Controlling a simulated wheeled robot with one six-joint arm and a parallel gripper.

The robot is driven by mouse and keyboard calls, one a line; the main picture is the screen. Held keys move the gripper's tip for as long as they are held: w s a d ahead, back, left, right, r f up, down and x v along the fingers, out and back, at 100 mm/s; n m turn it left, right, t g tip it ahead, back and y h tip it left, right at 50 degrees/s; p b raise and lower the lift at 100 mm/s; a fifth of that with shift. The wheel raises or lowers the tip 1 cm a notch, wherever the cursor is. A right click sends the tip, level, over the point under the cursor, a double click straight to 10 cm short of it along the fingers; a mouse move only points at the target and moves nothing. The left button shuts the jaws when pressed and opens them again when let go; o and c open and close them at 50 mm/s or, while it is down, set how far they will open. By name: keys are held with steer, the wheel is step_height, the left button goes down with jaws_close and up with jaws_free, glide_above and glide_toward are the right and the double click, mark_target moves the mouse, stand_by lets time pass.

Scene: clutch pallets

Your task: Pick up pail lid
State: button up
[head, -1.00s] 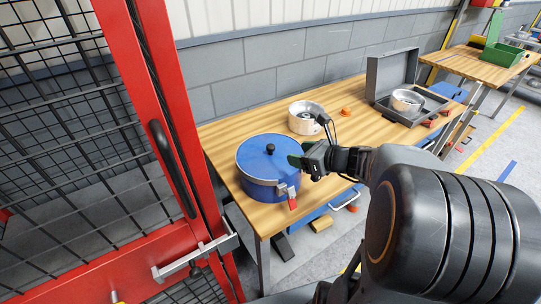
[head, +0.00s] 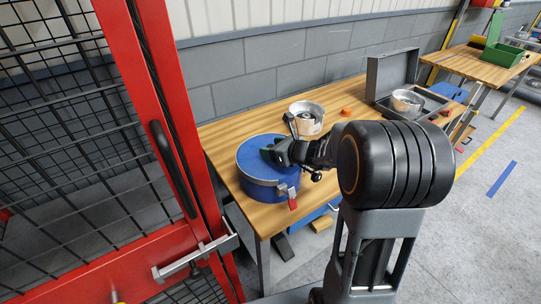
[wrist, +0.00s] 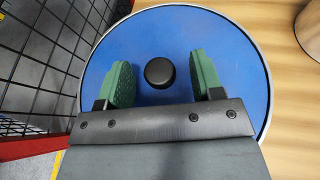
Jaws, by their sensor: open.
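The pail lid (head: 256,163) is a round blue disc with a pale rim, lying on top of the blue pail (head: 262,190) near the left end of the wooden bench. In the wrist view the lid (wrist: 150,45) fills the middle, with its black round knob (wrist: 160,71) at the centre. My gripper (head: 268,151) is over the lid. In the wrist view my gripper (wrist: 161,78) is open, with one green finger pad on each side of the knob and a gap on both sides. The knob is hidden behind my gripper in the head view.
The wooden bench (head: 221,128) also carries a silver round part (head: 306,121) behind the pail and an open grey case (head: 390,75) farther right. A red-framed mesh fence (head: 160,100) stands close on the left. A grey block wall runs behind the bench.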

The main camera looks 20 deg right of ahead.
steer(key=shift+w+a+f, duration=0.2)
steer(key=shift+w+a, duration=0.05)
steer(key=shift+w, duration=0.1)
steer(key=shift+c, duration=0.3)
jaws_close()
